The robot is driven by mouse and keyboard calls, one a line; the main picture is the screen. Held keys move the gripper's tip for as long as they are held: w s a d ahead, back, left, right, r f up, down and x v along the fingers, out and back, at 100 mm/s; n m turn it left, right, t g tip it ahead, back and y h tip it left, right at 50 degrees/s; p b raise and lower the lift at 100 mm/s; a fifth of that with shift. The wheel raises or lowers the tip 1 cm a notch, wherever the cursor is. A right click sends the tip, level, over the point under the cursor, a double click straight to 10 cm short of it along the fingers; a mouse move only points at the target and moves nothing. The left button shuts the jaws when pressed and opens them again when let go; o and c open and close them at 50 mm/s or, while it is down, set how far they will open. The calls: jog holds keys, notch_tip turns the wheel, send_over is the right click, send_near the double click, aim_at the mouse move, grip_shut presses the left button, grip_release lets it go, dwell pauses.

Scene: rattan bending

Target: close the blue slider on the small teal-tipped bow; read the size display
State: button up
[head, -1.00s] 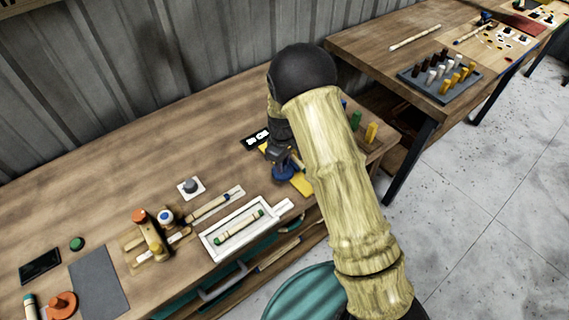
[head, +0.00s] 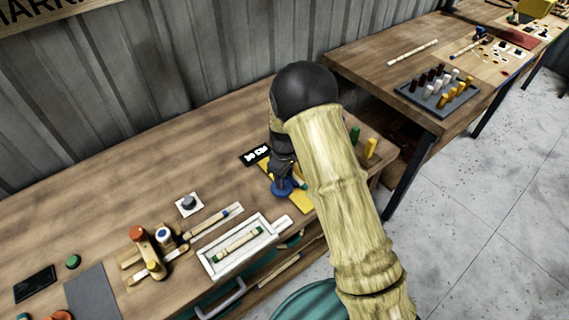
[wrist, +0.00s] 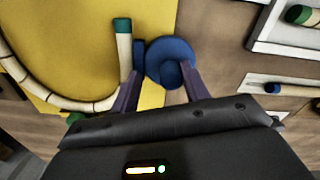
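The small bow, a pale cane curve with teal tips (wrist: 123,60), lies on the yellow plate (wrist: 80,38) in the wrist view. The blue slider has a round knob (wrist: 168,50) and a narrow upright blue jaw (wrist: 139,62). The jaw stands close beside the bow's teal-tipped end; whether they touch is unclear. My gripper (wrist: 160,76) has its fingers spread apart at the knob, the right fingertip overlapping its edge. Contact cannot be told. In the head view my gripper (head: 281,170) is above the blue knob (head: 282,189). The black size display (head: 255,155) shows white characters, too blurred to read surely.
A white tray (head: 207,262) with a green-tipped cane piece lies left of the slider. Pegs and a grey knob (head: 188,203) stand further left. My arm hides part of the bench's right end. A second table (head: 370,70) with a peg rack stands at back right.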

aim_at(287, 185)
notch_tip(287, 185, up, 17)
jog(key=b, duration=0.2)
dwell(0.3)
jog(key=shift+d+r, duration=0.1)
jog(key=s+d+f+m+t, duration=0.1)
jog(key=s+d+m, duration=0.4)
jog(key=s+d, duration=0.3)
jog(key=s+d+m+t, duration=0.1)
jog(key=s+d+m, duration=0.5)
jog(key=s, duration=0.6)
jog(key=shift+s+d+f+t, duration=0.15)
jog(key=shift+d+f+t, duration=0.2)
jog(key=shift+d, duration=0.65)
